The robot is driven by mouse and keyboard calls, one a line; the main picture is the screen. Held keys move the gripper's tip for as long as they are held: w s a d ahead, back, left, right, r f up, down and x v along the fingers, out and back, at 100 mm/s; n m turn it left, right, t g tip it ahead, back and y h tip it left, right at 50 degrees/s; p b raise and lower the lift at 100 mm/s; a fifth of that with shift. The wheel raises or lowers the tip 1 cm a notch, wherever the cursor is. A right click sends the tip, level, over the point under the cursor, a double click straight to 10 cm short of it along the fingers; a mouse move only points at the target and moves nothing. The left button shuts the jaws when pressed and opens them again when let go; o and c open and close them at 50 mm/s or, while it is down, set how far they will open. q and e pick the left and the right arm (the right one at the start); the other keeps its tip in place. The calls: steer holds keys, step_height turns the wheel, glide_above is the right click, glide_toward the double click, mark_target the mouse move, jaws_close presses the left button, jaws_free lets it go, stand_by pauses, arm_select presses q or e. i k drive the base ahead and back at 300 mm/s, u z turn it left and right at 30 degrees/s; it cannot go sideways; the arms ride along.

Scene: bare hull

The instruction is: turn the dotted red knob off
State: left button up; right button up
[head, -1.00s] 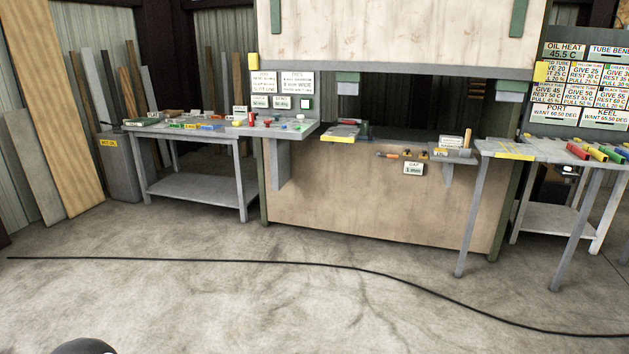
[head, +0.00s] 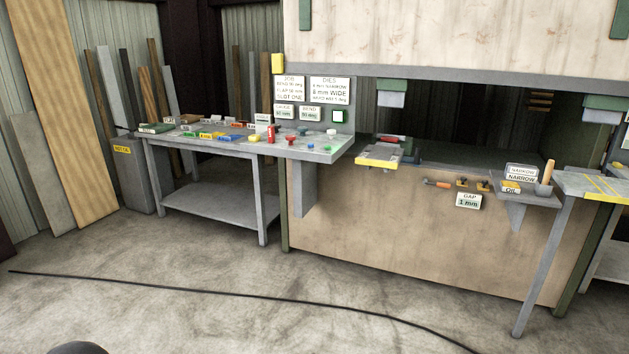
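A small red knob-like piece (head: 291,140) sits on the grey control shelf (head: 325,152) at the left end of the press. It is too small to tell whether it has dots or how it is turned. A taller red cylinder (head: 271,134) stands just left of it. Green pieces and blue pieces (head: 307,146) are on the same shelf. Neither of my grippers is in view.
A grey table (head: 205,148) with several small coloured items stands left of the shelf. A grey bin (head: 132,175) is beside it. A black cable (head: 210,290) crosses the open concrete floor. A grey stand (head: 590,186) is at the right.

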mark_target(290, 138)
steer(key=u, duration=0.1)
steer(key=i, duration=1.45)
steer(key=u, duration=0.25)
steer(key=i, duration=2.1)
steer(key=u, duration=0.1)
